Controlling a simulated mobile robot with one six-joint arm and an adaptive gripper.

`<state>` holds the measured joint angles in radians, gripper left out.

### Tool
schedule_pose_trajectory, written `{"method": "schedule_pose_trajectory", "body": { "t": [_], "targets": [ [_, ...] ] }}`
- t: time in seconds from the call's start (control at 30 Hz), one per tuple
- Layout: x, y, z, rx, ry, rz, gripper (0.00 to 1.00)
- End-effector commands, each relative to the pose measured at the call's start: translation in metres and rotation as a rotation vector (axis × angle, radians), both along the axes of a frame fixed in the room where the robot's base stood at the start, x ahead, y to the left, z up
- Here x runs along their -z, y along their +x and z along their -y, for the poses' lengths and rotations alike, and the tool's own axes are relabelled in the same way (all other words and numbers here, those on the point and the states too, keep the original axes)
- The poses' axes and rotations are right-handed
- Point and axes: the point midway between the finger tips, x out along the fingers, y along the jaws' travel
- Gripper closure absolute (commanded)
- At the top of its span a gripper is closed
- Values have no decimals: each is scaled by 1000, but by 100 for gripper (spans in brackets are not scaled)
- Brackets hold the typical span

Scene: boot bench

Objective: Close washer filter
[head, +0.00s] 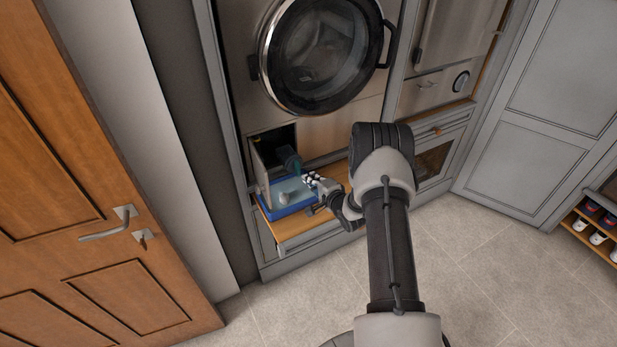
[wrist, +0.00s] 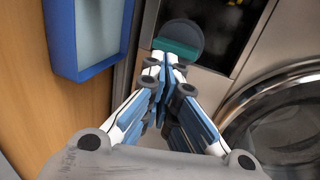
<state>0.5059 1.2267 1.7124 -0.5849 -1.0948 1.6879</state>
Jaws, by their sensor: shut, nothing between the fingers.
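The washer (head: 355,132) stands in the cabinet, its round glass door (head: 325,50) above a dark filter opening at lower left. The filter (head: 288,158) shows as a dark round cap at this opening. In the wrist view the filter (wrist: 178,48) has a teal grip bar lying across a grey disc. My gripper (head: 312,180) is shut and empty, just right of and below the filter. In the wrist view my gripper (wrist: 166,64) has its fingertips close to the teal bar. I cannot tell if they touch it.
A blue-rimmed tray (head: 290,209) sits below the opening on a wooden pull-out shelf (head: 276,229), with a small pale lump in it. A light upright panel (head: 259,168) stands left of the opening.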

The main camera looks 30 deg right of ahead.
Motion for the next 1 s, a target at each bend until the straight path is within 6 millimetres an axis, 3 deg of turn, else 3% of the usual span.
{"method": "schedule_pose_trajectory", "body": {
  "t": [0.2,0.73,1.0],
  "targets": [
    [0,21,-1,0,-1,1,100],
    [0,30,-1,0,-1,1,100],
    [2,71,-3,-2,-2,5,100]
  ]
}}
